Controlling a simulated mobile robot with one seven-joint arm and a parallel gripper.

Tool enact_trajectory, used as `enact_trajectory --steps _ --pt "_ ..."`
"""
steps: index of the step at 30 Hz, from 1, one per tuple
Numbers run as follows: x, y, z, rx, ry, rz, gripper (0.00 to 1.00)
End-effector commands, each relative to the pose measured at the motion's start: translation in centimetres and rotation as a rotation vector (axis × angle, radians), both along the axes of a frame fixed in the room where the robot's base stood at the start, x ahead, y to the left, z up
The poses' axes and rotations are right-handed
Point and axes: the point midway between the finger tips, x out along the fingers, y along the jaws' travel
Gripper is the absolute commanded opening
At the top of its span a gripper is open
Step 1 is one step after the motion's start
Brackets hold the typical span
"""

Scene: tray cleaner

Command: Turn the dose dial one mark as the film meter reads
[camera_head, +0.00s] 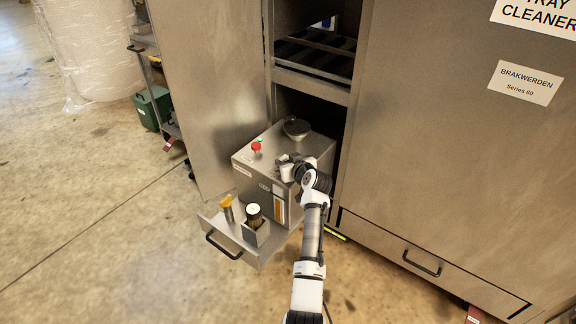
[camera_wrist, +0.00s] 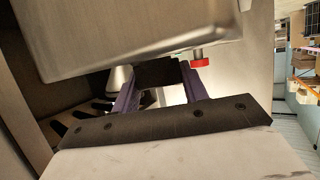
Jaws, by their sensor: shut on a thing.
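A steel dosing box (camera_head: 240,168) stands in the drawer of the open cabinet. My gripper (camera_head: 290,165) is at the box's top, near its front right edge. In the wrist view my gripper (camera_wrist: 160,88) has its purple fingers on either side of a dark block (camera_wrist: 160,71), which looks like the dose dial; its marks are hidden. In the head view the gripper covers the dial. An upright window with an orange band (camera_head: 279,207) on the box's front looks like the film meter; its reading is too small to tell.
A red knob (camera_head: 256,147) and a round dark cap (camera_head: 296,129) sit on the box's top. A yellow-topped tool (camera_head: 227,207) and a brush (camera_head: 254,215) stand in the pulled-out drawer (camera_head: 217,226). The open cabinet door (camera_head: 205,85) rises at left.

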Motion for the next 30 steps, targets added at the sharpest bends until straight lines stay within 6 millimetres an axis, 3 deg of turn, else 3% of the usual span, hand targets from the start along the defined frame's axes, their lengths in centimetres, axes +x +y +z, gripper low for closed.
enact_trajectory --steps 11,12,16,25,30 --pt "0.0 0.0 -0.1 0.0 0.003 0.003 0.21" --pt "0.0 0.0 -0.1 0.0 0.003 0.003 0.47" --pt "0.0 0.0 -0.1 0.0 0.003 0.003 0.65" --pt "-0.1 0.0 0.0 0.001 0.001 0.003 0.65" --pt "-1.1 -0.5 0.4 -0.001 0.001 0.002 0.65"
